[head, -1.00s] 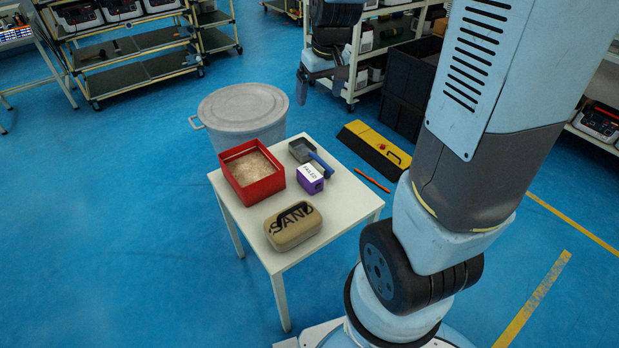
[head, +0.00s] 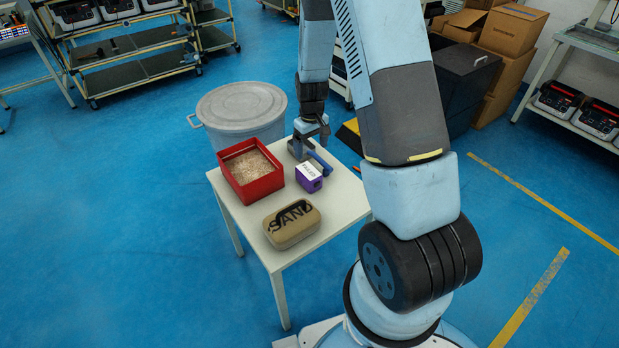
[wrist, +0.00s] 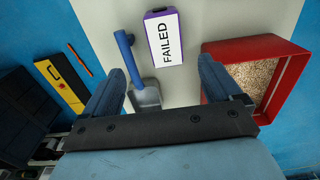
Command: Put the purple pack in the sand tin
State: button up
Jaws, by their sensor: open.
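The purple pack (head: 309,178), with a white label reading FAILED, lies on the white table (head: 335,208). It also shows in the wrist view (wrist: 163,38). A red open-topped square tin (head: 272,182) filled with pale sandy grains stands left of it; its red wall shows at right in the wrist view (wrist: 288,96). A tan rounded block (head: 300,228) marked SAND lies nearer the front. My gripper (head: 312,140) is open and empty above the table's back right corner, over a scoop. In the wrist view its two fingers (wrist: 160,78) are spread, with the pack beyond them.
The scoop (wrist: 145,97) has a grey pan and blue handle (head: 320,162) and lies close beside the pack. A grey lidded bin (head: 240,112) stands behind the table. A yellow and black item (wrist: 62,86) and an orange stick (wrist: 79,60) lie on the blue floor.

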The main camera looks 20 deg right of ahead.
aim_at(309, 170)
notch_tip(309, 170, down, 8)
jog(key=shift+f, duration=0.25)
jog(key=shift+a+f, duration=0.25)
jog(key=shift+f, duration=1.1)
jog(key=shift+a+f, duration=0.2)
jog(key=shift+f, duration=1.1)
jog(key=shift+w+r, duration=0.1)
jog(key=c, duration=1.6)
